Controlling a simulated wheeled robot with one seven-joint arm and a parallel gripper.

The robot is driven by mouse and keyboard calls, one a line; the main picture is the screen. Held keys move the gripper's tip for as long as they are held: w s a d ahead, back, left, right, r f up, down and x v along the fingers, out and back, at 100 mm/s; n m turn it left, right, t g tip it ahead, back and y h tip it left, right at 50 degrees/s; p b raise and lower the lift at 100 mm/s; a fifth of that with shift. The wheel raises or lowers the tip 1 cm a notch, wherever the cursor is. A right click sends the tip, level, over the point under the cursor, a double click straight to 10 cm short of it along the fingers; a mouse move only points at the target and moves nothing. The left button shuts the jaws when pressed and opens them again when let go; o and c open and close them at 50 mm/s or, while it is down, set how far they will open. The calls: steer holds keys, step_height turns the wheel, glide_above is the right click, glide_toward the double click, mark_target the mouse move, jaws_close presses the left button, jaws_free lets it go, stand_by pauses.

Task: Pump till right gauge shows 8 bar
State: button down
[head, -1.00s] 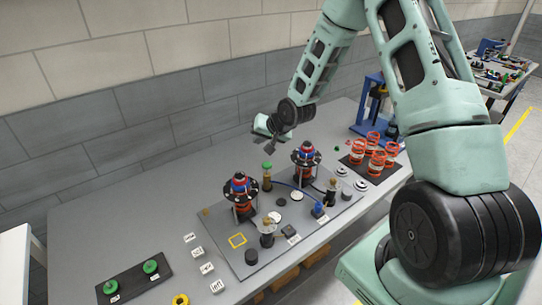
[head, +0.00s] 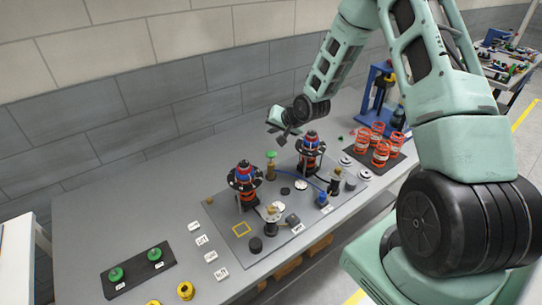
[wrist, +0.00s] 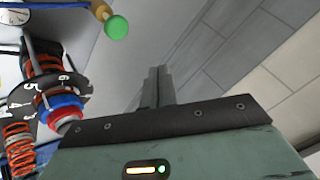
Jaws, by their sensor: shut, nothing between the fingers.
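My gripper (head: 283,139) is shut and empty, held above the fixture plate at its back edge. The pump with its green knob (head: 271,154) and brass body stands below and left of the fingers, apart from them. Part of a white dial with a needle (wrist: 11,13) shows in the wrist view's top left corner.
Two coil-spring units with red and blue tops, left (head: 244,178) and right (head: 311,146), stand beside the pump. Orange springs (head: 379,146) and a blue press (head: 380,92) stand at right. Green knobs (head: 116,274) lie front left. The bench's left back is clear.

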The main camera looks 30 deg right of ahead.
mark_target(271, 153)
step_height(271, 153, down, 7)
steer(key=b, duration=0.4)
steer(key=shift+r, duration=0.15)
stand_by(1.7)
steer(key=shift+f+b, duration=0.4)
steer(key=shift+b, duration=0.05)
steer(key=shift+f+b, duration=1.05)
steer(key=shift+f, duration=0.25)
stand_by(1.1)
steer(key=shift+r, duration=0.1)
steer(key=shift+r+p, duration=1.15)
steer(key=shift+r, duration=0.5)
steer(key=shift+r+p, duration=1.8)
steer(key=shift+r, duration=0.7)
